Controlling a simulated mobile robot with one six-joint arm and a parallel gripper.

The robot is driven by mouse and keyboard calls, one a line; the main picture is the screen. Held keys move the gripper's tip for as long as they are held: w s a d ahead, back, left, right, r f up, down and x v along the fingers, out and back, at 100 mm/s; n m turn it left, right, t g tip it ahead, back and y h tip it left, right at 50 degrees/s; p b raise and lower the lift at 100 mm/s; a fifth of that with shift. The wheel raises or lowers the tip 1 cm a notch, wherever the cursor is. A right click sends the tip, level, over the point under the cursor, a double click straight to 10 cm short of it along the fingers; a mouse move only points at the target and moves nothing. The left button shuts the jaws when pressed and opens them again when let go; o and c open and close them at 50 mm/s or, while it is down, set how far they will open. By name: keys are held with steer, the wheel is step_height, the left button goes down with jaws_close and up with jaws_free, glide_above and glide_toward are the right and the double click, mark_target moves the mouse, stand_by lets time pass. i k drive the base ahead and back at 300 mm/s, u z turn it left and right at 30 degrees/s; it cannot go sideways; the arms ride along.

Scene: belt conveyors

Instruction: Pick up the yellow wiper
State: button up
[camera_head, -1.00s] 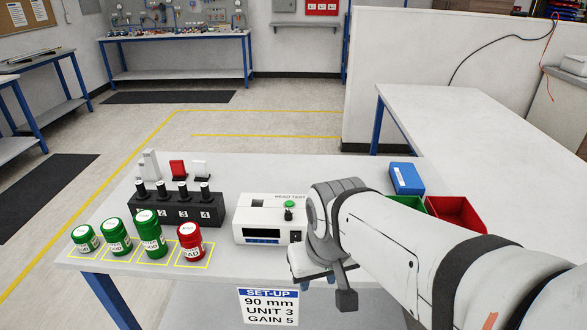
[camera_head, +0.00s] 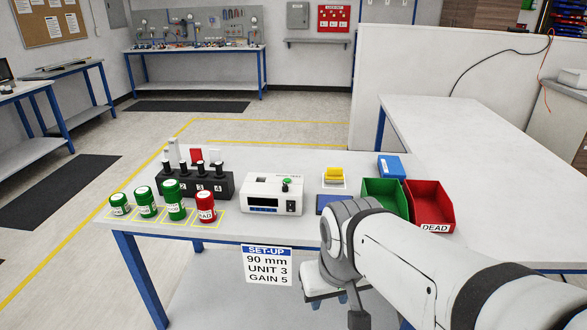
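A small yellow block-like thing (camera_head: 334,175), which looks like the wiper, sits on a white base on the bench, between the white test box and the green bin. My arm reaches in from the lower right. Its wrist is in front of the bench's front edge, nearer to me than the yellow wiper and apart from it. My gripper (camera_head: 335,298) is at the arm's end, low in the picture and mostly hidden by the wrist. Its fingers do not show clearly, and I see nothing held.
A white test box (camera_head: 273,193) stands left of the wiper. A green bin (camera_head: 384,194), a red bin (camera_head: 431,202) and a blue box (camera_head: 391,166) stand right. Green jars (camera_head: 174,200) and a red jar (camera_head: 206,208) stand at the left. The front right of the bench is behind my arm.

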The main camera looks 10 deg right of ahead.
mark_target(333, 175)
steer(key=z, duration=0.15)
steer(key=i, duration=0.85)
steer(key=u, duration=0.05)
